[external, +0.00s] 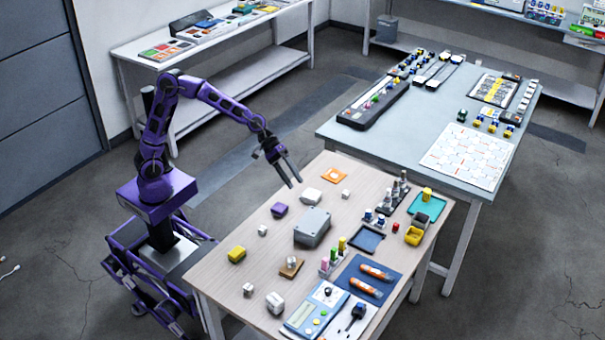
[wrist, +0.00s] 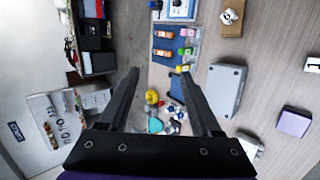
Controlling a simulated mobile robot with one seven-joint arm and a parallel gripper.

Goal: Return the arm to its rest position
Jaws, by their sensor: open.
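My purple arm reaches right from its base at the left of the wooden table (external: 232,287) in the external view. My gripper (external: 288,173) hangs in the air near the table's far left edge, with its fingers pointing down and to the right. Its two dark fingers are apart, with nothing between them. In the wrist view my gripper (wrist: 160,80) is also spread and empty. The tabletop shows beyond the fingers, with the grey box (wrist: 227,88) to the right of the right finger.
The wooden table holds a grey box (external: 312,227), a purple block (external: 279,210), a yellow block (external: 237,254), a blue mat (external: 352,268) with orange tubes, and a teal tray (external: 437,207). A grey-blue table (external: 350,135) stands behind. A white shelf (external: 215,45) stands at the wall.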

